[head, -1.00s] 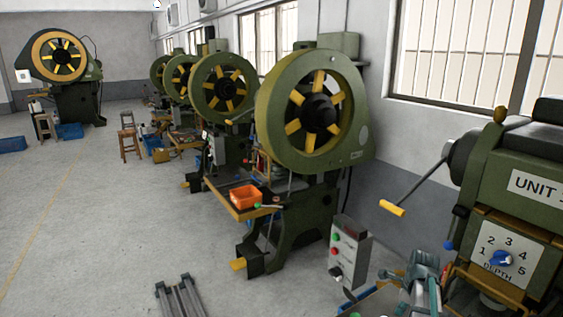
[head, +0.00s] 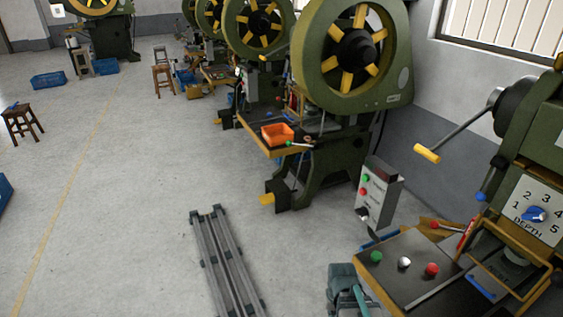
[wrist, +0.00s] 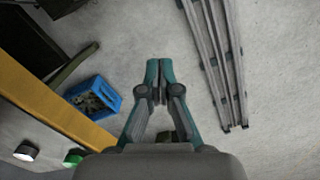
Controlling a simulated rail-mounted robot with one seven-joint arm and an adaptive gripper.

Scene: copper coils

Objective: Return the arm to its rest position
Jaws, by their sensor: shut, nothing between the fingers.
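My gripper (wrist: 160,78) is shut and empty in the wrist view, its teal fingertips together above bare grey floor. It is beside the orange-yellow edge (wrist: 62,108) of the worktable, to the right of that edge in the wrist view. In the head view a teal part of my arm shows at the bottom, just left of the table with the buttons (head: 408,268); the fingertips are not clear there.
Grey metal rails (head: 226,262) lie on the floor left of my arm. A blue crate (wrist: 93,98) stands near the table edge. A grey control box (head: 379,195), a green press (head: 350,60) and a lever handle (head: 427,154) are nearby.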

